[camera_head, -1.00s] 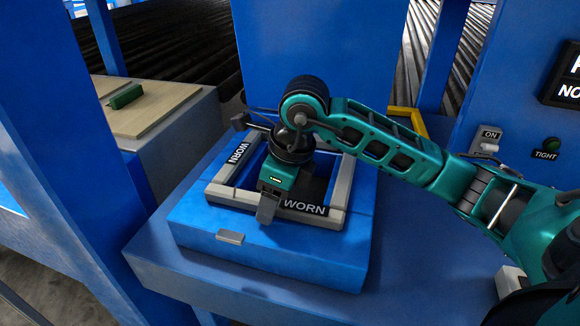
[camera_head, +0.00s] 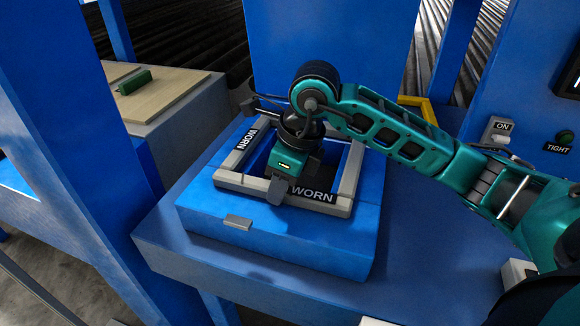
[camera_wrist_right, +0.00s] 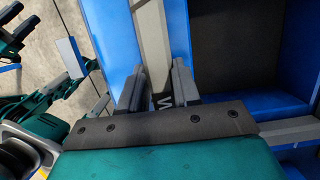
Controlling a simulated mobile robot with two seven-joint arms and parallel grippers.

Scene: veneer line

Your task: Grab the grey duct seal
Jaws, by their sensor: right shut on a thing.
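The grey duct seal (camera_head: 233,181) is a square frame with black WORN labels. It lies on top of a blue block (camera_head: 300,244) around a recessed opening. My right gripper (camera_head: 278,188) points down at the seal's front bar and is shut on it, just left of the front WORN label. In the right wrist view, the grey bar (camera_wrist_right: 151,42) runs between the two fingers of the right gripper (camera_wrist_right: 157,88), and part of a label shows there. The gripper hides part of the front bar and the opening.
The block stands on a blue ledge (camera_head: 420,245). At left, a green piece (camera_head: 134,81) lies on a wooden board (camera_head: 165,87). Blue posts flank the ledge.

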